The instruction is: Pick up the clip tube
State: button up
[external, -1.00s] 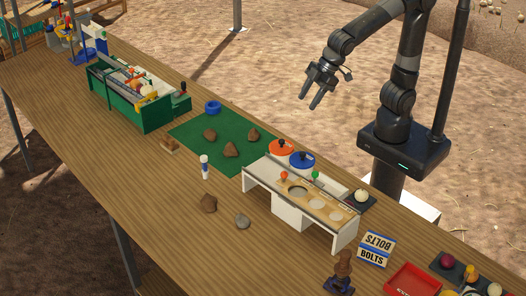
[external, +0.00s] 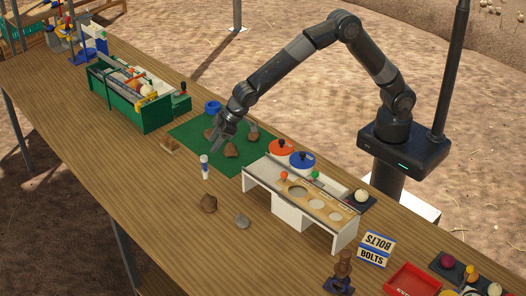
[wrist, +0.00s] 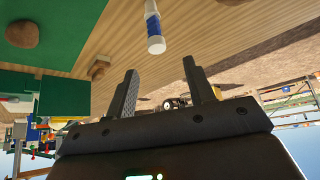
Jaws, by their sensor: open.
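The clip tube looks to be the small white tube with a blue band (external: 205,168), upright on the wooden table by the front edge of the green mat. It also shows in the wrist view, where the white and blue tube (wrist: 154,28) is at top centre, beyond my fingertips and roughly in line with the gap between them. My gripper (external: 219,143) hangs over the green mat, up and behind the tube, pointing down. In the wrist view my gripper (wrist: 162,72) has its two fingers spread with nothing between them.
A small wooden block (external: 169,146) lies left of the tube, and a brown rock (external: 208,204) in front. A white bench (external: 287,217) stands to the right.

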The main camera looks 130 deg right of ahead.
aim_at(202, 163)
jog(key=x, duration=0.5)
jog(key=shift+w+d+f, duration=0.15)
jog(key=shift+d+f, duration=0.05)
jog(key=shift+f, duration=0.15)
jog(key=x, duration=0.3)
jog(key=shift+f, duration=0.55)
jog(key=shift+w+d+f, duration=0.15)
jog(key=shift+d+f, duration=0.1)
jog(key=shift+f, duration=0.3)
jog(key=c, duration=1.1)
